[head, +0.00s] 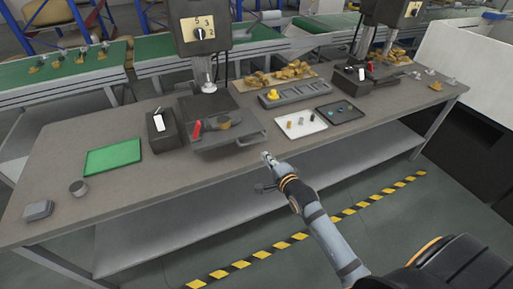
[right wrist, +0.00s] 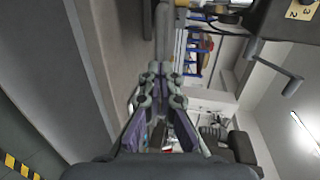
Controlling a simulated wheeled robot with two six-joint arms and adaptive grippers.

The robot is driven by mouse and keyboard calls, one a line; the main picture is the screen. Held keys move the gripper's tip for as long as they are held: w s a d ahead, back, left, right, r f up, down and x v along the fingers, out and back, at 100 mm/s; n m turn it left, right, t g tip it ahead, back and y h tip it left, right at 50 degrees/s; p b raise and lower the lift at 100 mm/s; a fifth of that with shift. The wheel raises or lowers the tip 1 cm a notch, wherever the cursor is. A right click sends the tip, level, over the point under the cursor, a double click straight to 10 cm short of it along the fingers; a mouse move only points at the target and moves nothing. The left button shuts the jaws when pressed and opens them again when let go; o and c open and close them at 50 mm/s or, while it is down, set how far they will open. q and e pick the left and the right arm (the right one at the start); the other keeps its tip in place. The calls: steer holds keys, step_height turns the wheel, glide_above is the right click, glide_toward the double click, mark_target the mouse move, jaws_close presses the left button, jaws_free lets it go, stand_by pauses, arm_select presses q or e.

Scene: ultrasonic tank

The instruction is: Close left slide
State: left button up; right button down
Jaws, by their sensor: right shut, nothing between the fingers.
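The left machine (head: 200,35) stands on the workbench with a grey slide plate (head: 215,136) at its base, jutting toward the bench's front edge. A red-handled clamp (head: 197,128) and a brownish part sit on the plate. My right gripper (head: 267,158) is shut and empty, at the bench's front edge, right of the slide plate and apart from it in the head view. In the right wrist view its fingers (right wrist: 160,75) are together, pointing along the bench edge. Part of the machine shows at the upper right there. My left gripper is out of view.
A green tray (head: 112,157), a black box (head: 163,130) and small grey parts lie left of the machine. A second machine (head: 391,12) stands further right.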

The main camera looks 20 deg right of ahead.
steer(key=x, duration=0.8)
steer(key=shift+w, duration=0.2)
steer(key=shift+f, duration=0.1)
